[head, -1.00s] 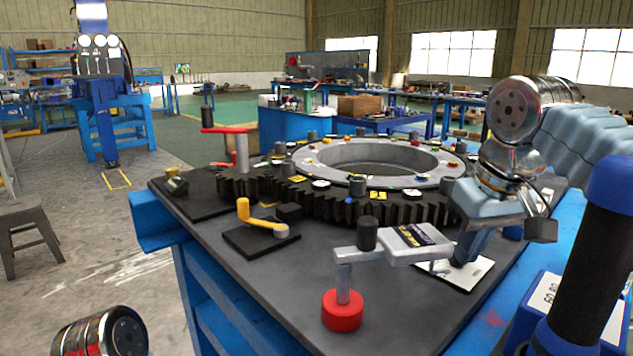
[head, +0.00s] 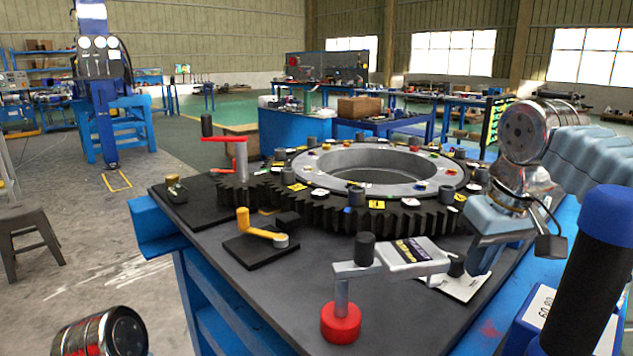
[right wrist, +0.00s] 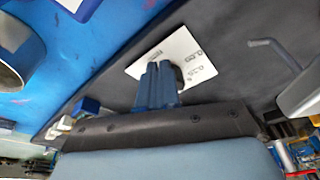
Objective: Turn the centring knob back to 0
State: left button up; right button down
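The centring knob (head: 456,266) is a small dark knob at a white card (head: 468,284) on the right part of the dark bench top. In the right wrist view the knob (right wrist: 179,76) is partly hidden behind my fingers, and the card (right wrist: 150,62) shows printed marks such as 0.25. The knob's exact setting cannot be read. My right gripper (head: 482,262) points down just right of the knob; its blue fingers (right wrist: 159,72) look closed together, with nothing visibly between them. My left gripper is out of view.
A black toothed ring (head: 400,217) with a grey inner ring fills the bench's middle. A crank with a red base (head: 341,322), a yellow lever (head: 262,230) and a red-armed crank (head: 226,139) stand around it. A black handle with a blue cap (head: 605,215) stands at right.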

jog(key=shift+d+r, duration=0.1)
jog(key=shift+d, duration=0.1)
dwell(0.4)
jog(key=shift+s+d+r, duration=0.1)
jog(key=shift+s, duration=0.1)
jog(key=shift+r, duration=2.85)
jog(key=a+f, duration=0.2)
jog(key=f, duration=0.1)
jog(key=a+f+b, duration=0.1)
jog(key=shift+f, duration=0.25)
jog(key=shift+f+b, duration=0.6)
jog(key=shift+f, duration=0.05)
jog(key=shift+a+f, duration=0.1)
jog(key=shift+f, duration=0.1)
